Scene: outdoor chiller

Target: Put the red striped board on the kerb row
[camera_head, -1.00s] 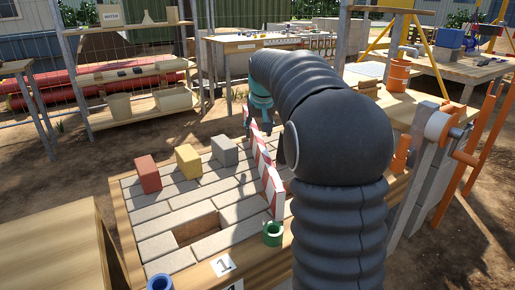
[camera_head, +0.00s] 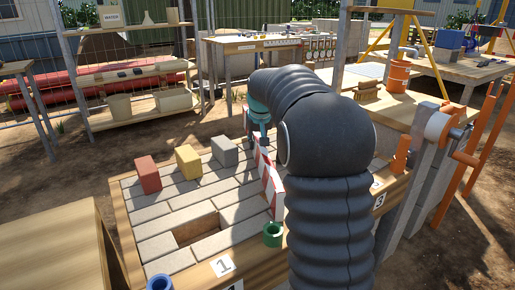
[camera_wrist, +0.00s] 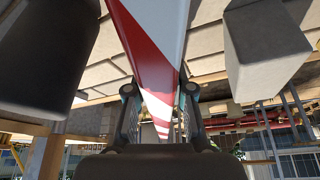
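The red and white striped board (camera_head: 271,185) stands on edge at the right side of the paved tabletop, running away from me. My arm hides part of it. My gripper (camera_head: 259,128) is at its far part, pointing down. In the wrist view, the board (camera_wrist: 155,45) passes between the two fingers of my gripper (camera_wrist: 160,112), which lie close against its sides. I cannot clearly make out the kerb row. A dark block (camera_wrist: 45,50) and a pale grey block (camera_wrist: 262,50) flank the board in the wrist view.
Red (camera_head: 148,174), yellow (camera_head: 189,160) and grey (camera_head: 224,151) blocks stand left of the board. A rectangular gap (camera_head: 197,229) opens in the paving. A green cup (camera_head: 273,234) and a blue cup (camera_head: 160,283) sit at the front edge. Orange posts stand at right.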

